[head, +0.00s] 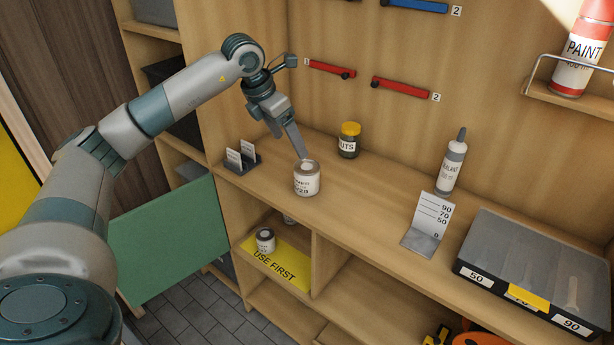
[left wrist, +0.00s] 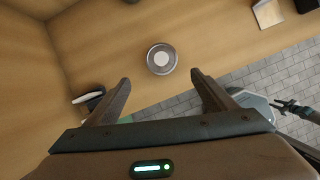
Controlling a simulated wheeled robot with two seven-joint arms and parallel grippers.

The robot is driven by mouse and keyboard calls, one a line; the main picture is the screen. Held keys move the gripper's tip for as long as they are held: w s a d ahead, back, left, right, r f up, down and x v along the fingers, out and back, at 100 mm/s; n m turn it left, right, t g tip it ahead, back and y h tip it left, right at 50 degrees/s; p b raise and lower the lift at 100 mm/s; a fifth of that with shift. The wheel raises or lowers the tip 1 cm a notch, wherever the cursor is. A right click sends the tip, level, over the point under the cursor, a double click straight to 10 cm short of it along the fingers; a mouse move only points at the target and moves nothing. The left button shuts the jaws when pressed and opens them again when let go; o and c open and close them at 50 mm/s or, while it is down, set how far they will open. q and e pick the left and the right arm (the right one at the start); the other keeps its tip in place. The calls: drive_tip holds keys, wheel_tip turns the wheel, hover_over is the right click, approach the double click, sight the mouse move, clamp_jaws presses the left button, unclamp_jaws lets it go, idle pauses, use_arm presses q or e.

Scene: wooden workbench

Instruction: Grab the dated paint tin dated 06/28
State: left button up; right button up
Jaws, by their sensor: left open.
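A small paint tin (head: 307,180) with a white label and grey lid stands upright on the bench top. The end of its printed date looks like 28; the rest is too small to read surely. My left gripper (head: 292,146) is open just above and behind this tin, fingers pointing down. In the left wrist view the tin's round lid (left wrist: 162,59) lies just beyond the gap between the open fingertips (left wrist: 160,80), not between them. A second tin (head: 265,240) stands on the lower shelf, its date unreadable; part of another (head: 288,219) shows behind it.
A yellow USE FIRST mat (head: 281,265) lies under the lower tin. A jar with a yellow lid (head: 349,140), a small card holder (head: 240,161), a sealant tube (head: 451,165), a marked card stand (head: 427,226) and an organizer case (head: 535,262) stand on the bench.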

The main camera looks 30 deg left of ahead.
sight(303, 168)
use_arm(q)
drive_tip(key=p+x, duration=0.3)
drive_tip(key=x, duration=0.6)
drive_tip(key=shift+f+p, duration=0.2)
drive_tip(key=shift+p, duration=0.2)
drive_tip(key=shift+w+f, duration=0.1)
drive_tip(key=shift+f, duration=0.3)
drive_tip(key=shift+d, duration=0.1)
drive_tip(key=shift+w+d+f+p, duration=0.25)
drive_tip(key=shift+f+p, duration=0.35)
drive_tip(key=shift+p, duration=0.35)
drive_tip(key=p+x, duration=0.1)
drive_tip(key=x, duration=0.1)
drive_tip(key=shift+w+f+p, duration=0.1)
drive_tip(key=shift+f+p, duration=0.25)
drive_tip(key=shift+f, duration=0.05)
drive_tip(key=shift+w+f, duration=0.15)
drive_tip(key=shift+f, duration=0.35)
drive_tip(key=shift+r, duration=0.1)
drive_tip(key=c, duration=1.4)
